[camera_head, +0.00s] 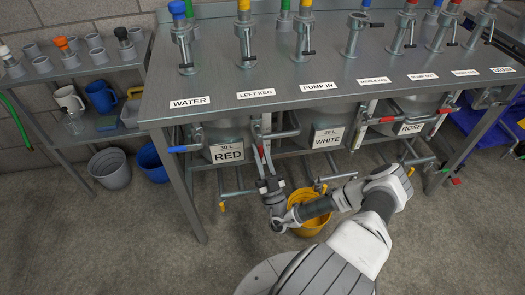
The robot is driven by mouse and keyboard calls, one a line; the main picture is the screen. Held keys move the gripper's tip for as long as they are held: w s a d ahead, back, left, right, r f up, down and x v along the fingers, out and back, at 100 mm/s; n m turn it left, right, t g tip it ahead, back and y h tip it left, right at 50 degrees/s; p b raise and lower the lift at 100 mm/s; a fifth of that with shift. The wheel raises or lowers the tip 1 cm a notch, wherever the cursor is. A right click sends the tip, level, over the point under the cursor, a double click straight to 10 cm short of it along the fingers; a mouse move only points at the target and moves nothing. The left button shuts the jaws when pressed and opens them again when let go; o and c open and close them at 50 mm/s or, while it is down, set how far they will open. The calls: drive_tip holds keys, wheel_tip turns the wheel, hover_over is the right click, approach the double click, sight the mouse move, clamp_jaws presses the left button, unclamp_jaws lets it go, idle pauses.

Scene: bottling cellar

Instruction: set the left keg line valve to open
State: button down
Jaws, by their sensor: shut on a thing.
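The left keg line valve (262,152) is below the front edge of the steel bench, under the label "LEFT KEG" (256,93). Its red lever hangs roughly downward from a grey pipe beside the keg marked "RED" (229,154). My gripper (265,171) reaches up from below and is shut on the lower part of the red lever. The fingers and wrist hide the lever's tip.
A yellow bucket (311,213) stands on the floor behind my forearm. A blue-handled valve (185,149) is to the left and red-handled valves (370,110) to the right. A bench leg (178,185) is at left. Open floor lies at front left.

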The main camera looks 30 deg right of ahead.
sight(260, 142)
drive_tip(key=shift+a+m+h, duration=0.15)
drive_tip(key=shift+m+h, duration=0.15)
drive_tip(key=shift+m, duration=0.1)
drive_tip(key=c, duration=0.8)
unclamp_jaws()
wheel_tip(260, 142, up, 5)
drive_tip(key=p, duration=0.2)
drive_tip(key=shift+f+p, duration=0.2)
drive_tip(key=shift+p, duration=0.1)
drive_tip(key=s+d+r+p, duration=0.1)
drive_tip(key=s+d+r, duration=0.1)
drive_tip(key=s+d+r+p, duration=0.1)
drive_tip(key=s+d+r, duration=0.1)
drive_tip(key=s+d, duration=0.1)
drive_tip(key=s+d+r+p, duration=0.1)
drive_tip(key=s+d+r, duration=0.1)
drive_tip(key=s+d, duration=0.1)
drive_tip(key=shift+s+r+p, duration=0.2)
drive_tip(key=shift+p, duration=0.2)
